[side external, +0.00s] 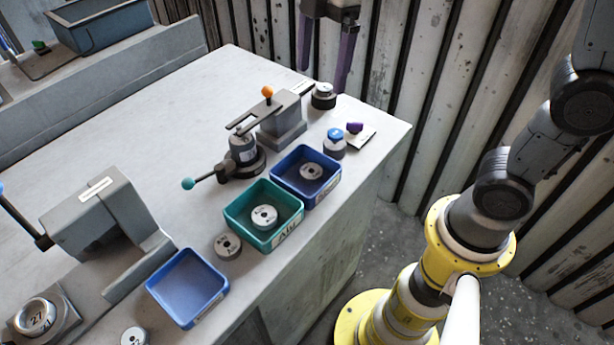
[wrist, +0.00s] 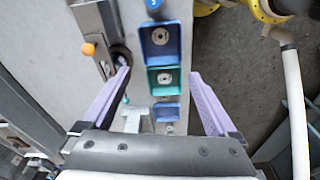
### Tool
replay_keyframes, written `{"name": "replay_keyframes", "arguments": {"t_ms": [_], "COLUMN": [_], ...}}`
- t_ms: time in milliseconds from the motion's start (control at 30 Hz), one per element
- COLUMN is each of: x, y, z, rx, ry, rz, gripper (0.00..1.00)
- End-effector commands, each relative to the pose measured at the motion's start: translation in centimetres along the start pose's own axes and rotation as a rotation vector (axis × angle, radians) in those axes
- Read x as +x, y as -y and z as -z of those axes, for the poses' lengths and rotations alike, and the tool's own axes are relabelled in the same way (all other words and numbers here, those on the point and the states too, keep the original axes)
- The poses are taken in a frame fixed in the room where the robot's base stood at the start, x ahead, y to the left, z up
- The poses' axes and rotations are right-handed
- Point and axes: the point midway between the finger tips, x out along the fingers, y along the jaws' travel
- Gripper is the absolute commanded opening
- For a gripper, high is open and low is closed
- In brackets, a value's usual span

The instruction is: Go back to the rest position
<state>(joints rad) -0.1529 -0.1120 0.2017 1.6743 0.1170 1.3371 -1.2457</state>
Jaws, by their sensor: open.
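My gripper (side external: 322,80) is at the top of the side external view, above the far end of the workbench, with its two purple fingers spread wide and pointing down. Nothing is between the fingers. In the wrist view my gripper (wrist: 158,72) is also open and empty, with one finger on each side of the bins. A dark round part (side external: 323,97) stands on the bench below the fingertips in the side view, apart from them as far as I can tell. The bench top (side external: 150,125) lies below.
A blue bin (side external: 325,180) and a teal bin (side external: 285,199) each hold a grey disc. Another blue bin (side external: 187,290) is empty. A clamp fixture with an orange knob (side external: 267,92) and a teal-knobbed lever (side external: 188,184) rise from the bench. A corrugated wall (side external: 420,60) stands behind.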

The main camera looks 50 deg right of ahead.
Motion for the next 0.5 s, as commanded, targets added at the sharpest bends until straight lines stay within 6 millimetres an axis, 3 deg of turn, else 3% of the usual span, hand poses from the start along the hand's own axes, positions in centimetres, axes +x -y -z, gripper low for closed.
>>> {"name": "replay_keyframes", "arguments": {"t_ms": [400, 500], "x": [-1.0, -2.3], "y": [0.0, 0.4], "z": [-0.1, -0.5], "rx": [0.004, 0.011], "ry": [-0.001, -0.014], "rz": [-0.004, -0.042], "gripper": [0.93, 0.93]}}
